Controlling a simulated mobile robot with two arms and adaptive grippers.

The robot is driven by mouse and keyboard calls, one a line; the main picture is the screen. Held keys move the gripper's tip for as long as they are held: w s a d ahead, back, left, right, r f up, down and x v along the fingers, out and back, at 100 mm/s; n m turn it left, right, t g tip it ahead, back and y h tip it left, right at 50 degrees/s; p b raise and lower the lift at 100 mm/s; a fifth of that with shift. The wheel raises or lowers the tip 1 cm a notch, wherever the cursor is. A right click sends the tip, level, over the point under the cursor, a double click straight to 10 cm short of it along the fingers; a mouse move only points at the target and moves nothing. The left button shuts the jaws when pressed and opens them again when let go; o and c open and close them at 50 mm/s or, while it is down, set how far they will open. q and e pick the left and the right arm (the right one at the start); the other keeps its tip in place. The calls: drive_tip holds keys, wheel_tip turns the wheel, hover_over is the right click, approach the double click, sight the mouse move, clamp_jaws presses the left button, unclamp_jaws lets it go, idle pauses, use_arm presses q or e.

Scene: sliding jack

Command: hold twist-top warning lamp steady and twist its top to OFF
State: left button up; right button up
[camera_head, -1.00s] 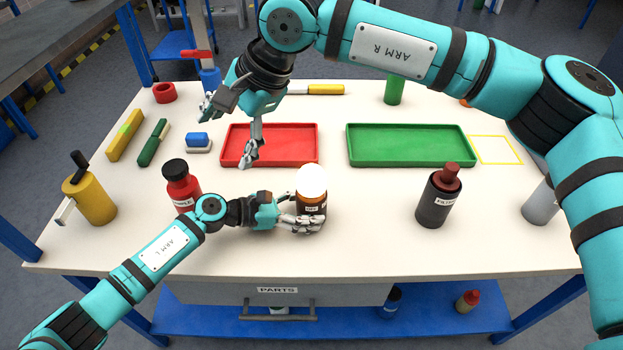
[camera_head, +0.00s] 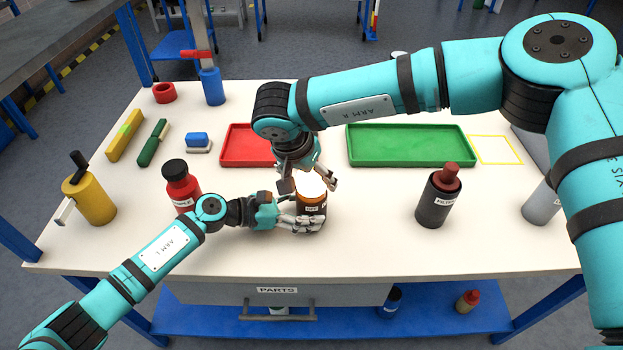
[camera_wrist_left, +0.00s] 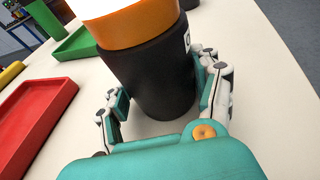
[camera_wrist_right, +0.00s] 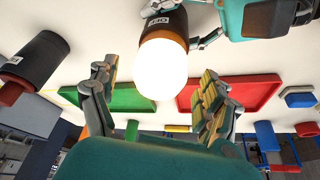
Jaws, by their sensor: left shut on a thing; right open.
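The warning lamp (camera_head: 311,204) stands upright near the table's front middle, with a black body, an orange collar and a glowing white top. My left gripper (camera_head: 302,222) is shut around the lamp's black body low down; the body also fills the left wrist view (camera_wrist_left: 155,80). My right gripper (camera_head: 308,186) is open just above and behind the lamp's top. In the right wrist view the white top (camera_wrist_right: 161,68) shows ahead, between and beyond the spread fingers (camera_wrist_right: 158,95), which look apart from it.
A red bottle (camera_head: 181,187) stands left of the lamp and a dark bottle (camera_head: 438,199) to the right. A red tray (camera_head: 240,147) and a green tray (camera_head: 410,146) lie behind. A yellow canister (camera_head: 92,200) is at far left. The table's front strip is clear.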

sight(312, 181)
drive_tip(key=shift+x, duration=1.65)
drive_tip(key=c, duration=1.2)
